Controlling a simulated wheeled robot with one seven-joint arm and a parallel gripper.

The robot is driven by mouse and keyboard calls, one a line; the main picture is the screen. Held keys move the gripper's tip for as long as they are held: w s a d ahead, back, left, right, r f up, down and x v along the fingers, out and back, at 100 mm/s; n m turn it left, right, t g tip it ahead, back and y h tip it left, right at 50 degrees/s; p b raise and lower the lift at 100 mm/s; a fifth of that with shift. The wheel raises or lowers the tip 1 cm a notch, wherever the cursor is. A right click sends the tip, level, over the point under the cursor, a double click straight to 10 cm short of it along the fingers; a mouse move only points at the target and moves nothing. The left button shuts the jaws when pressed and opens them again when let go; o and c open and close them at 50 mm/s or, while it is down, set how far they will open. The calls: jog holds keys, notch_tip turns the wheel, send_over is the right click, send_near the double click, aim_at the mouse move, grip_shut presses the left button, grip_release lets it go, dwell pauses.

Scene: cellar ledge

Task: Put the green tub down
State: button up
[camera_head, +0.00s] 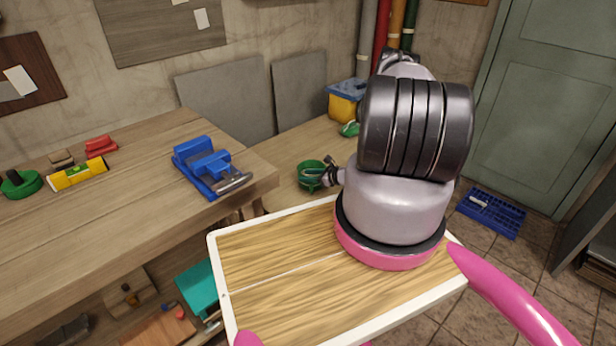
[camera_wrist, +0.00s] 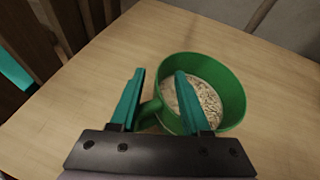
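The green tub (camera_wrist: 236,88) is a round, handled vessel with pale flakes inside. It also shows in the head view (camera_head: 311,177), over the rear wooden ledge and seemingly upright on it. In the wrist view, my gripper (camera_wrist: 160,74) has its two teal fingers apart, with the tub's handle and near wall between them. The right finger overlaps the tub's opening; the left one is outside, beside the handle. I see a gap between the fingertips and no clear grip on the tub. In the head view, my arm hides part of the ledge.
The ledge (camera_wrist: 110,80) is bare left of the tub. In the head view, a yellow-and-blue bin (camera_head: 343,108) and a small green item (camera_head: 350,129) are behind. A blue vise (camera_head: 205,165) stands on the left bench (camera_head: 110,215). A blue crate (camera_head: 491,213) lies on the floor.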

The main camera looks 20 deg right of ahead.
jog(key=v, duration=1)
jog(key=shift+s+d, duration=0.2)
jog(key=shift+s, duration=0.15)
